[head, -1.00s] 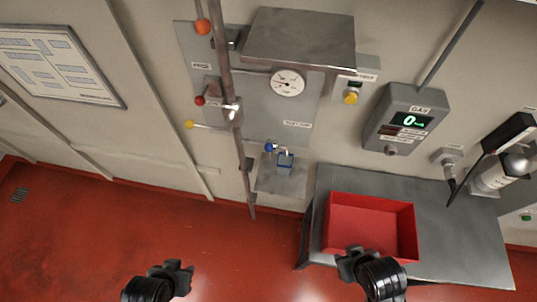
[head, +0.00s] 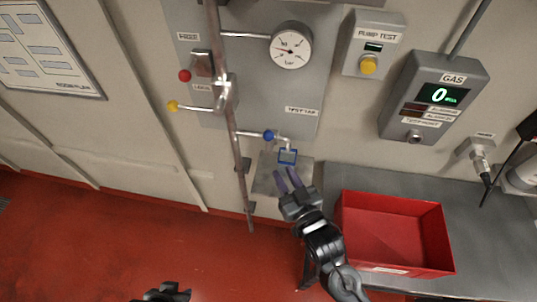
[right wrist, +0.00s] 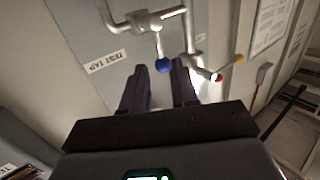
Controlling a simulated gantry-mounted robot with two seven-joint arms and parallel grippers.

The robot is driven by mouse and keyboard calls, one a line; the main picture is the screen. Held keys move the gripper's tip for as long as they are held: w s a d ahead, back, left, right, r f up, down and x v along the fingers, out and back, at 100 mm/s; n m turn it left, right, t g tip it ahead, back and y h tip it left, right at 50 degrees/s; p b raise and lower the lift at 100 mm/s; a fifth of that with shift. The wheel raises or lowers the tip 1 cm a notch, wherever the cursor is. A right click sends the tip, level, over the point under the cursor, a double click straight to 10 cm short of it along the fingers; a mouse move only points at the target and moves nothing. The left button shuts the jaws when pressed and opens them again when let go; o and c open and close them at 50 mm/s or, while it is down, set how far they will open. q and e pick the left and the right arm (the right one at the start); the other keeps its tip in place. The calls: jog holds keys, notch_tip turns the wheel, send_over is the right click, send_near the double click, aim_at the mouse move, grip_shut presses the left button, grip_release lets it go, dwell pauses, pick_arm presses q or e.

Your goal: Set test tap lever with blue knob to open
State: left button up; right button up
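In the right wrist view the blue knob (right wrist: 163,66) hangs from a silver rod, between and beyond the two fingertips. My right gripper (head: 288,181) is open and empty, below the knob and in front of the small shelf. Its fingers show apart in the right wrist view (right wrist: 162,75). My left gripper (head: 168,291) shows only partly at the bottom edge; its fingers are unclear.
The vertical pipe (head: 238,160) runs left of the knob. Yellow (head: 172,106) and red (head: 184,76) knobs are up left. A red bin (head: 444,240) sits on the bench at right.

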aim_at(269, 144)
jog(key=x, duration=0.4)
jog(key=r+x, duration=0.1)
jog(key=x, duration=0.6)
jog(key=shift+w+r+p, duration=0.2)
jog(key=shift+w+p, duration=0.15)
jog(key=shift+w, duration=0.05)
grip_shut()
